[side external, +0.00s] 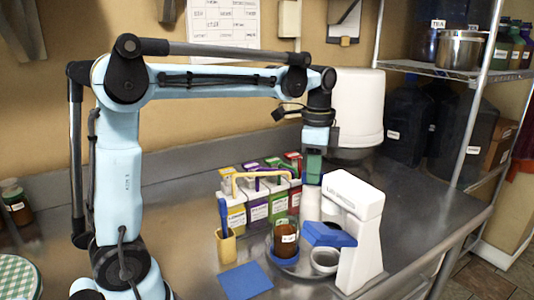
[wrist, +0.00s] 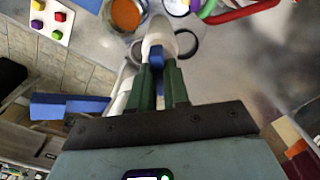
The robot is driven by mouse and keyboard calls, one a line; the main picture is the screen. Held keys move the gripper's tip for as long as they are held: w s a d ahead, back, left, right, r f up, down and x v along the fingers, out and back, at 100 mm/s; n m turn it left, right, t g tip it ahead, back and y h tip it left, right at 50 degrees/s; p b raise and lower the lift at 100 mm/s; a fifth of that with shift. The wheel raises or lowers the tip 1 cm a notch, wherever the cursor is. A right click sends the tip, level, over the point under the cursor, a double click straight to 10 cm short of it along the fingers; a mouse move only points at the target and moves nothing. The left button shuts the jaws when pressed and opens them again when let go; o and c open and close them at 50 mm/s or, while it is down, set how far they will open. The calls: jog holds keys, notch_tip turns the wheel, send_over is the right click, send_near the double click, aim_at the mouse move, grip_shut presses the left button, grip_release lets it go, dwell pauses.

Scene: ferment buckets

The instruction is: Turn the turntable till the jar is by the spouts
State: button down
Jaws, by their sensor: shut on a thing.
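The jar (side external: 284,240), clear with reddish-brown contents and a white label, stands on a round grey base (side external: 284,261), apparently the turntable, in front of the cartons. In the wrist view the jar (wrist: 125,14) shows orange contents at the top. My gripper (side external: 313,180) points down behind and right of the jar. In the wrist view its green fingers (wrist: 160,75) are shut on a small blue piece (wrist: 156,58), by a white post (wrist: 158,36). The post (side external: 311,204) stands below the gripper in the side view.
A white machine (side external: 358,232) with a blue part (side external: 328,235) and a small round cup (side external: 325,260) stands close right of the jar. A yellow holder (side external: 226,246) and a blue mat (side external: 245,281) are at left. The steel counter's right end is clear.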

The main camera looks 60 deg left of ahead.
jog(key=shift+m, duration=9)
jog(key=c, duration=1.1)
grip_release()
